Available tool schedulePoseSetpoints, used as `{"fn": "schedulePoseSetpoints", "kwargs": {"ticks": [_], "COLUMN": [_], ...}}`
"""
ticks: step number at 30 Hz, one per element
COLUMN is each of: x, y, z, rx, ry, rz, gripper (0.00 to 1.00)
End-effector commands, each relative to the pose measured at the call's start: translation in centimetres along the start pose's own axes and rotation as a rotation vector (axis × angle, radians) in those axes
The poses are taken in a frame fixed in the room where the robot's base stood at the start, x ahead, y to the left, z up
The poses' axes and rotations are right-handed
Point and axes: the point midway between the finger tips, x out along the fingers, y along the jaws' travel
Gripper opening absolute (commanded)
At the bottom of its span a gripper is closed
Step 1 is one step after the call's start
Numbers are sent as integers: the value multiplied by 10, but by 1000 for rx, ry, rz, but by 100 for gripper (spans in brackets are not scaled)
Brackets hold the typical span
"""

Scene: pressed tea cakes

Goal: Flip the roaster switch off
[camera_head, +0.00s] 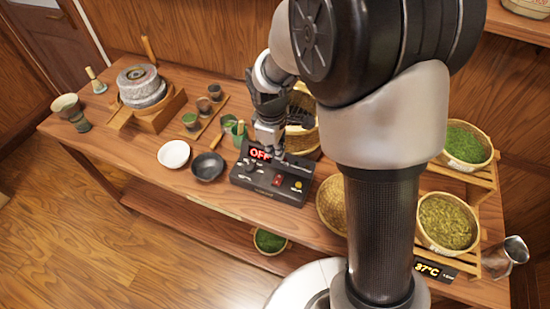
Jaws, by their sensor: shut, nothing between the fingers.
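The roaster control box (262,186) is a flat black panel on the wooden table. A lit red "OFF" display (260,154) shows at its back edge. My gripper (277,154) is shut and empty, pointing down over the back right part of the box, beside the display. Whether its tips touch the box cannot be told. A woven basket (306,139) behind the box is partly hidden by my arm.
A white bowl (173,154) and a black bowl (208,167) stand left of the box. A stone mill (141,87) is at the far left. Baskets of green leaves (465,146) stand on a rack at right. A flat woven tray (330,205) lies right of the box.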

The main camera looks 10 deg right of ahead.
Motion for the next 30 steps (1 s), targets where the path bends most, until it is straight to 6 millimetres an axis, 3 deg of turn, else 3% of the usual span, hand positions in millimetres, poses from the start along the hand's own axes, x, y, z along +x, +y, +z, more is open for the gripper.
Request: {"fn": "schedulePoseSetpoints", "kwargs": {"ticks": [1, 6, 26, 30], "x": [-12, -28, -34, -52], "y": [3, 7, 8, 4], "z": [0, 0, 0, 7], "rx": [2, 0, 2, 52], "ry": [2, 0, 0, 16], "rz": [2, 1, 1, 14], "gripper": [0, 0, 0, 0]}}
